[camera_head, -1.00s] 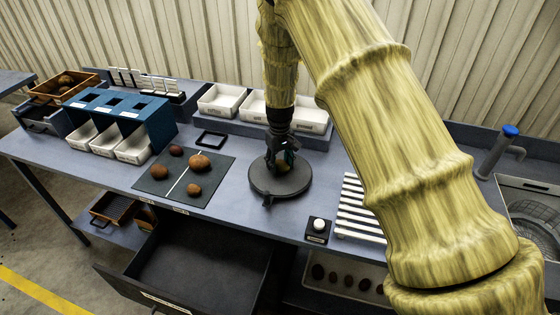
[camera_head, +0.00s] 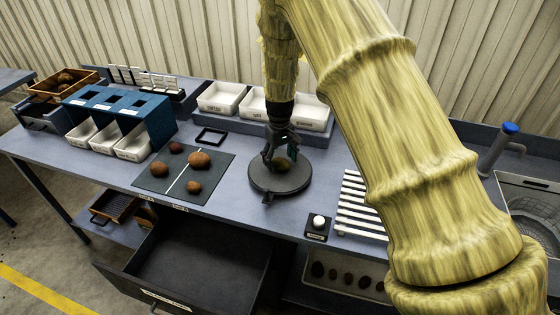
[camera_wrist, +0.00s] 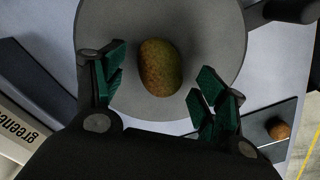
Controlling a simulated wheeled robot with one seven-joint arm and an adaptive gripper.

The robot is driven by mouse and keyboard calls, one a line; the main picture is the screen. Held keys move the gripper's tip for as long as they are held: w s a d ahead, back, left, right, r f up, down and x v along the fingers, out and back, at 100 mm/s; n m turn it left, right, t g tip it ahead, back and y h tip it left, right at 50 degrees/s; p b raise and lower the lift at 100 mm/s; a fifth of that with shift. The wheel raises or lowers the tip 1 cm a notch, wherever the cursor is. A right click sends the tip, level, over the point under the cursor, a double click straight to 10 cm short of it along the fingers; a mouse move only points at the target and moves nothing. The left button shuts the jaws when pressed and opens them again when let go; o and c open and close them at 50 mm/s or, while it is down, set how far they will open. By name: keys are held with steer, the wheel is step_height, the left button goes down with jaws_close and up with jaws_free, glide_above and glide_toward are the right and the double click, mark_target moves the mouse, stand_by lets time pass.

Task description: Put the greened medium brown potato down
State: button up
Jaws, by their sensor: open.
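The greened medium brown potato (camera_wrist: 160,67) rests on the round grey plate (camera_wrist: 205,25), brown with a green tinge in the wrist view. In the head view the potato (camera_head: 281,163) shows small on the same plate (camera_head: 290,184), partly behind my fingers. My gripper (camera_head: 280,157) is above the plate, pointing down. In the wrist view my gripper (camera_wrist: 160,88) has its green-padded fingers spread apart, one on each side of the potato, with clear gaps.
Left of the plate, a dark mat (camera_head: 218,167) holds several potatoes. White labelled bins (camera_head: 221,97) stand behind; one reads "greened" in the wrist view (camera_wrist: 15,125). A blue sorter (camera_head: 157,117) stands left, a white slatted rack (camera_head: 357,209) right. An open drawer (camera_head: 190,262) juts out in front.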

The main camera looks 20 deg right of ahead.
mark_target(280, 159)
steer(key=shift+r+b, duration=1.2)
steer(key=shift+r, duration=2.2)
